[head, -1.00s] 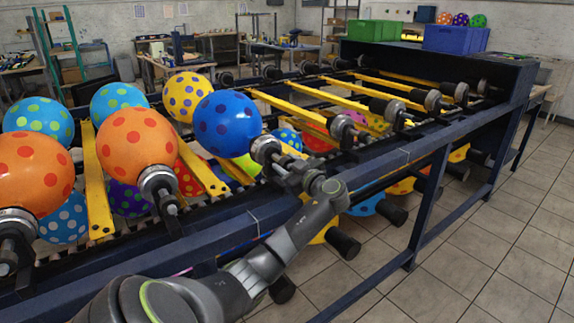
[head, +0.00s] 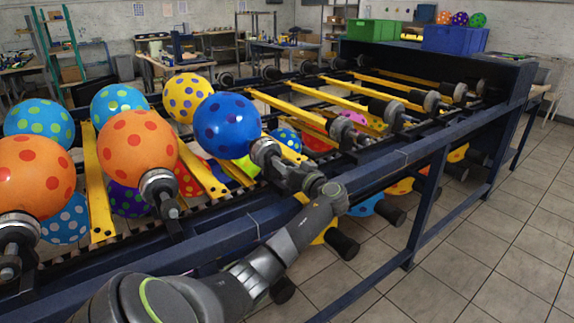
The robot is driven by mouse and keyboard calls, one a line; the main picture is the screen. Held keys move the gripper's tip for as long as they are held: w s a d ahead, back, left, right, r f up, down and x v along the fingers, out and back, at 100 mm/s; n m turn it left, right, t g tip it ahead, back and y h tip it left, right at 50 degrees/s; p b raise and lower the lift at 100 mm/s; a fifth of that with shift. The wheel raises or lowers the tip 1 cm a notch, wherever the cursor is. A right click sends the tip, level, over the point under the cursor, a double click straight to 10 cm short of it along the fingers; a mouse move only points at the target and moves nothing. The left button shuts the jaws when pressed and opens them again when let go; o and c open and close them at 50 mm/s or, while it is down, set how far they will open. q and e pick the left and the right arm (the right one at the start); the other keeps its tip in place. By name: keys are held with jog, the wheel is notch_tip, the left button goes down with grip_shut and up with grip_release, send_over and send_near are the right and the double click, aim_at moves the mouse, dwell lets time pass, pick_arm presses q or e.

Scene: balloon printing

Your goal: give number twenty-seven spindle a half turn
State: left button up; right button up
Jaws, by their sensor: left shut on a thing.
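A dark blue balloon with blue dots (head: 227,125) sits on a spindle with a silver collar (head: 264,152) at the near rail of the machine. My left gripper (head: 284,174) is shut on the black outer end of this spindle, and its fingers are partly hidden by the gripper body. No number can be read on the spindle. My right gripper is not in view.
Orange balloons with red dots (head: 138,147) stand on neighbouring spindles to the left, with yellow bars (head: 97,190) between rows. Empty spindles (head: 385,108) line the rail to the right. The dark blue frame rail (head: 407,155) runs under my arm. Tiled floor at right is clear.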

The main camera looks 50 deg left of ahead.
pick_arm(q)
jog(key=shift+m, duration=0.6)
jog(key=shift+m+p, duration=0.35)
jog(key=shift+m, duration=0.15)
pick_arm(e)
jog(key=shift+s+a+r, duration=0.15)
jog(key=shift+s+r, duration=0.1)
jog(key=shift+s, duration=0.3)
pick_arm(q)
jog(key=o, duration=1)
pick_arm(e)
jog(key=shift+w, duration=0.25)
pick_arm(q)
jog(key=shift+d, duration=0.1)
jog(key=shift+s+d+b, duration=0.35)
jog(key=shift+d, duration=2.5)
jog(key=shift+s+d+b, duration=0.3)
jog(key=shift+s+d, duration=0.05)
jog(key=shift+d, duration=2.55)
jog(key=shift+s+d+b, duration=0.35)
jog(key=shift+d, duration=2.5)
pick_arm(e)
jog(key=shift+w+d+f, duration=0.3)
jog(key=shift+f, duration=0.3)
